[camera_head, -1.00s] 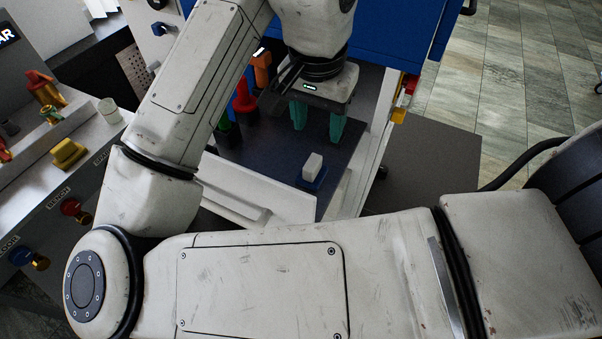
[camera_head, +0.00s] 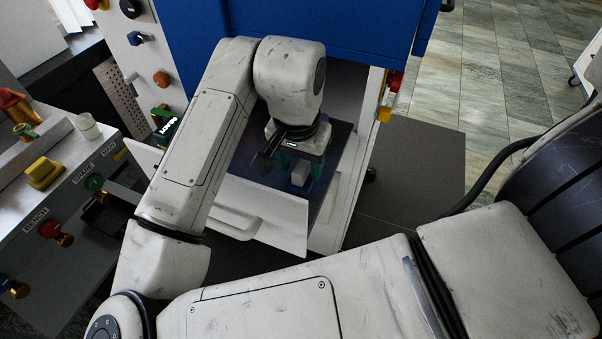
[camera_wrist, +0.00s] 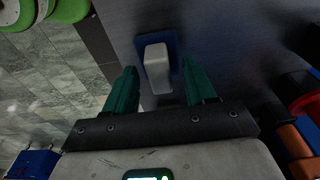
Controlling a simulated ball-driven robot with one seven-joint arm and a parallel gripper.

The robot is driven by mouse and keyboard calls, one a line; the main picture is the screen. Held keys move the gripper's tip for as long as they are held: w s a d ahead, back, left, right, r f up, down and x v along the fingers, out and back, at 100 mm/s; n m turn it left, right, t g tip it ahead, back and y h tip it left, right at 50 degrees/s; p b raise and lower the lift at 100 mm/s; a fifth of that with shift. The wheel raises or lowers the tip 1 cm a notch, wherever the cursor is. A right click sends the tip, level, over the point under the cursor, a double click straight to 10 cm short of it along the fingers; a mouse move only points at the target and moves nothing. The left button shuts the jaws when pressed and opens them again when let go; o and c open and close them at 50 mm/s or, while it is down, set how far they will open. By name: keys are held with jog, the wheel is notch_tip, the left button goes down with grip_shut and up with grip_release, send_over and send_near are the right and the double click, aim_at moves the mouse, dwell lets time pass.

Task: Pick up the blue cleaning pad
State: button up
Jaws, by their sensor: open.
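The blue cleaning pad (camera_head: 306,186) lies on the dark surface of the open drawer, with a white block-shaped handle on top. In the wrist view the blue pad (camera_wrist: 172,44) is ahead, its white handle showing between the fingers. My gripper (camera_head: 299,169) is over the pad, pointing down. In the wrist view my gripper (camera_wrist: 159,68) is open, one green finger on each side of the white handle with small gaps. Whether the fingertips are down at the handle's height is hard to tell.
Red and orange objects (camera_wrist: 302,133) stand to the right in the wrist view. A white drawer front (camera_head: 255,215) borders the dark surface. A blue cabinet (camera_head: 330,30) stands behind. A panel with colored knobs (camera_head: 70,200) is at left.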

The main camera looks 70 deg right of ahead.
jog(key=shift+f, duration=0.45)
grip_shut()
